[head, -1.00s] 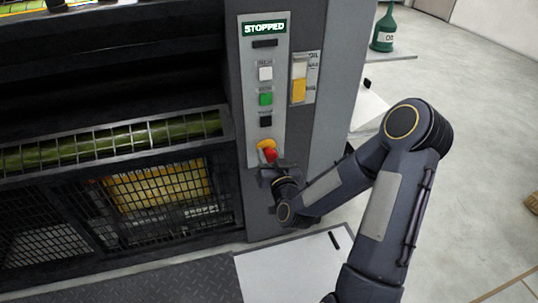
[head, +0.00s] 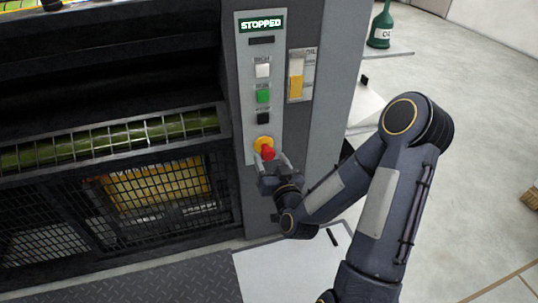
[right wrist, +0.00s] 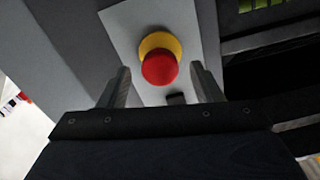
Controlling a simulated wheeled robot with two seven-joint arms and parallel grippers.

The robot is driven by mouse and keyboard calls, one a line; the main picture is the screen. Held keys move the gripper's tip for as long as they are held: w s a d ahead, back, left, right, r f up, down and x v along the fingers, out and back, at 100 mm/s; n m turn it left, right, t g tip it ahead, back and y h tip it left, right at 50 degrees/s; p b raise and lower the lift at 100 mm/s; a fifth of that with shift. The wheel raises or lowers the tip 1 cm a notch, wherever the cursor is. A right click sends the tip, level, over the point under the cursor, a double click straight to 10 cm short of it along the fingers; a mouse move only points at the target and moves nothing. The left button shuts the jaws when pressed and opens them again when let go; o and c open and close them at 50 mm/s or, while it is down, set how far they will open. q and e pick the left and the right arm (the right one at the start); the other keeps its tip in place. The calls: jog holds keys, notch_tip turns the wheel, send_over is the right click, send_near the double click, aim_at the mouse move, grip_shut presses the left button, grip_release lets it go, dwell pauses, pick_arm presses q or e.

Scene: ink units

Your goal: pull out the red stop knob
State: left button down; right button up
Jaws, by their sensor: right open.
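The red stop knob (head: 267,153) sits on a yellow collar (head: 263,143) low on the grey control panel (head: 247,110). My right gripper (head: 271,163) is just below and in front of it, with its fingers spread. In the right wrist view the knob (right wrist: 159,68) shows round and red, ahead of and between the two fingers, which do not touch it. My right gripper (right wrist: 161,85) is open and empty. My left gripper is not in view.
Above the knob are black, green (head: 263,96) and white buttons, and a lit sign (head: 261,23) reading STOPPED. An oil gauge (head: 299,75) is to the right. A mesh guard (head: 150,195) covers the machine at left.

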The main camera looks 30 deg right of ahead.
jog(key=v, duration=0.5)
jog(key=shift+s, duration=0.1)
dwell(0.3)
jog(key=s+a+r+n+g+y+p, duration=0.1)
jog(key=s+a+r+g+y, duration=0.2)
jog(key=s, duration=0.4)
jog(key=s+a+r+n+g+y, duration=0.1)
jog(key=s+a+r+g+y, duration=0.15)
jog(key=s+g, duration=0.3)
jog(key=s+a+r+n+g+y+p, duration=0.1)
jog(key=s+a+r+n+g+y, duration=0.2)
jog(key=s, duration=0.5)
notch_tip(320, 180, up, 35)
jog(key=m+p, duration=0.1)
jog(key=p, duration=3.5)
jog(key=shift+w+a, duration=0.25)
jog(key=shift+a, duration=0.2)
jog(key=shift+r, duration=0.15)
